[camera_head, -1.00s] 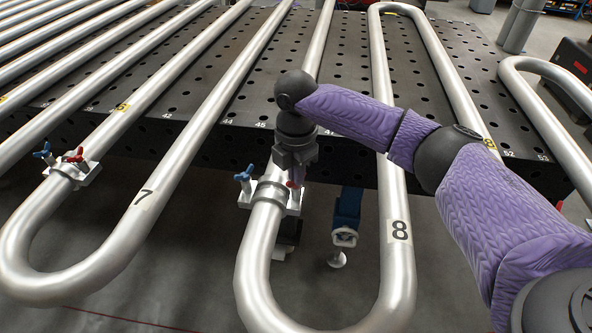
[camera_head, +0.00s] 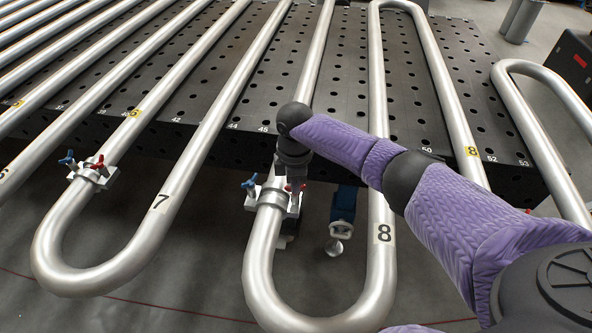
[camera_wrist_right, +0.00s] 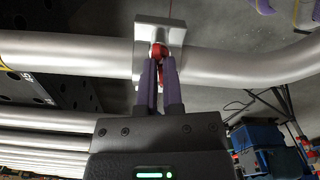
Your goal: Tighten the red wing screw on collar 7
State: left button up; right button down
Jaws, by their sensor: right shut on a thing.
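A pale collar block with a grey clamp (camera_head: 272,199) sits around the left leg of the pipe bend marked 8. It carries a blue wing screw (camera_head: 250,182) on its left and a red wing screw (camera_head: 295,187) on its right. My right gripper (camera_head: 292,178) points down over the red screw. In the right wrist view its purple fingers are shut on the red wing screw (camera_wrist_right: 158,52), in front of the pale block (camera_wrist_right: 173,30). A second collar (camera_head: 92,174), with blue and red screws, sits on the left leg of the bend marked 7. My left gripper is out of view.
Several silver pipes run over a black perforated table (camera_head: 225,105), and their bends overhang its front edge. A blue clamp-like object (camera_head: 344,203) hangs below the edge, right of the gripped collar. The floor (camera_head: 190,270) shows between the bends.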

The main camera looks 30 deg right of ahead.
jog(key=m+p, duration=0.1)
jog(key=m, duration=0.1)
jog(key=m+p, duration=0.1)
jog(key=shift+r+m, duration=0.2)
jog(key=shift+m, duration=0.2)
jog(key=m+p, duration=0.1)
jog(key=m, duration=0.1)
jog(key=shift+m+p, duration=0.35)
jog(key=shift+m, duration=0.05)
jog(key=m+p, duration=0.1)
jog(key=m, duration=0.1)
jog(key=shift+w+m, duration=0.1)
jog(key=shift+m, duration=0.2)
jog(key=m+p, duration=0.1)
jog(key=m, duration=0.3)
jog(key=shift+m, duration=1.5)
jog(key=shift+m+p, duration=0.4)
jog(key=shift+m, duration=1.1)
